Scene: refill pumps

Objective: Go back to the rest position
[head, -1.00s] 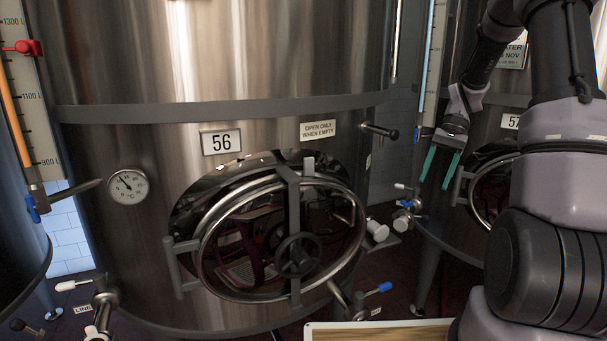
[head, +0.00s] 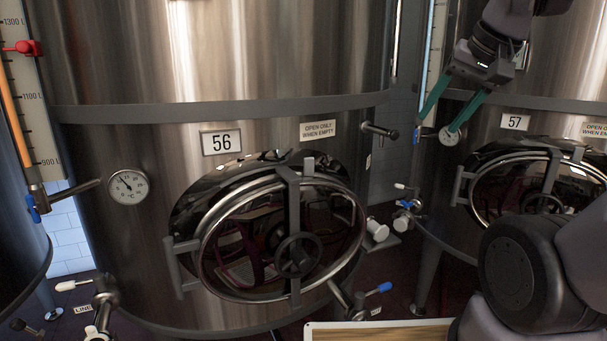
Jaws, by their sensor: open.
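My gripper (head: 440,122) is in the upper right of the head view, with two green fingers spread apart and pointing down. Nothing is between the fingers. It hangs in front of the gap between tank 56 (head: 260,65) and tank 57 (head: 560,75). Its right fingertip overlaps a round dial on tank 57 in the picture; I cannot tell the distance between them. My arm's upper part leaves the top edge of the picture, and a dark joint of mine covers the lower right.
Tank 56 has a round hatch (head: 205,245) with a handwheel, a dial thermometer (head: 128,187) and a sampling valve (head: 380,131). Tank 57's hatch (head: 475,190) is at the right. Valves with blue handles (head: 378,289) stick out low. A white-rimmed wooden surface (head: 385,332) lies at the bottom.

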